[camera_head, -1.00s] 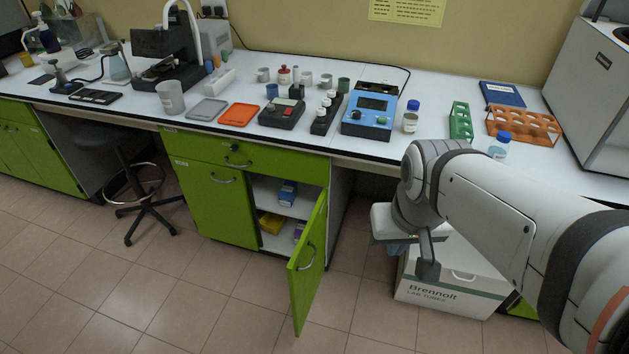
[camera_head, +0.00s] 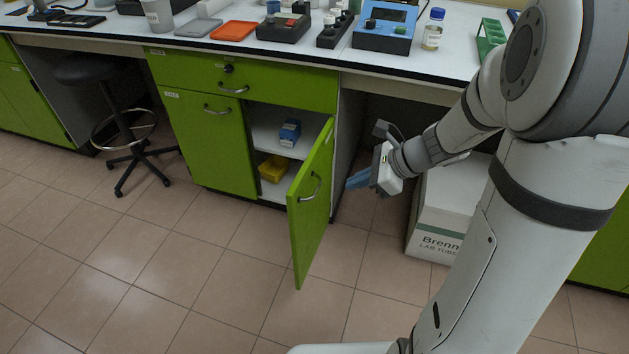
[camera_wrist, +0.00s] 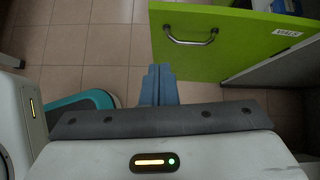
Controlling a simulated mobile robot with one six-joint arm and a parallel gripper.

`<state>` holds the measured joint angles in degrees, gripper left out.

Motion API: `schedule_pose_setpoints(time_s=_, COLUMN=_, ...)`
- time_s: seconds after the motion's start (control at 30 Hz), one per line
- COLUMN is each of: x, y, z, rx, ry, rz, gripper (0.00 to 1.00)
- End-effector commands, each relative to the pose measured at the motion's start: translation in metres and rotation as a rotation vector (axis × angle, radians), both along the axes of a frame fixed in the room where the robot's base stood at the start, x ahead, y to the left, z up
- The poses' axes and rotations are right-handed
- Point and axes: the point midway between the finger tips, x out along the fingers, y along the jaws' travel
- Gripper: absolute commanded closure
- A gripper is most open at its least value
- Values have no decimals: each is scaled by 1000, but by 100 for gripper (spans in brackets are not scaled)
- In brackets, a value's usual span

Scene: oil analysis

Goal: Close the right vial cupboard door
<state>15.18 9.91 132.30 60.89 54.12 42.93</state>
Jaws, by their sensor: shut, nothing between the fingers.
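The right vial cupboard door (camera_head: 310,210) is green with a curved metal handle (camera_head: 310,187). It stands wide open, swung out toward the room from the cupboard's right side. My gripper (camera_head: 358,181) is to the right of the door, apart from it, with its blue fingers pointing left at about handle height. In the wrist view the fingers (camera_wrist: 158,85) are together and empty. There the door (camera_wrist: 235,45) lies ahead and to the right, with its handle (camera_wrist: 190,38) and a white label (camera_wrist: 285,33) in sight.
Inside the cupboard are a blue box (camera_head: 290,132) and a yellow bin (camera_head: 273,169) on shelves. The left cupboard door (camera_head: 212,135) is shut. A white carton (camera_head: 440,215) stands on the floor behind my arm. A stool (camera_head: 120,120) is at left. The tiled floor in front is clear.

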Motion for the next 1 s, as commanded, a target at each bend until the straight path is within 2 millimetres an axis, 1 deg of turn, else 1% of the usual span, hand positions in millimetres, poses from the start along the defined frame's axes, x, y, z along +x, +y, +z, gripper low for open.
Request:
schedule_pose_setpoints(time_s=0.03, x=7, y=-3, z=-15, rx=30, ry=24, rz=-49, gripper=100)
schedule_pose_setpoints(time_s=0.17, x=16, y=-5, z=-24, rx=71, ry=54, rz=-116, gripper=100)
schedule_pose_setpoints(time_s=0.27, x=19, y=1, z=-30, rx=76, ry=58, rz=-123, gripper=100)
schedule_pose_setpoints(time_s=0.37, x=22, y=12, z=-41, rx=76, ry=59, rz=-120, gripper=100)
schedule_pose_setpoints(time_s=0.6, x=36, y=48, z=-77, rx=74, ry=59, rz=-117, gripper=100)
schedule_pose_setpoints(time_s=0.73, x=44, y=66, z=-94, rx=74, ry=58, rz=-119, gripper=100)
schedule_pose_setpoints(time_s=0.83, x=50, y=81, z=-89, rx=73, ry=53, rz=-117, gripper=100)
schedule_pose_setpoints(time_s=1.0, x=56, y=95, z=-88, rx=72, ry=54, rz=-121, gripper=100)
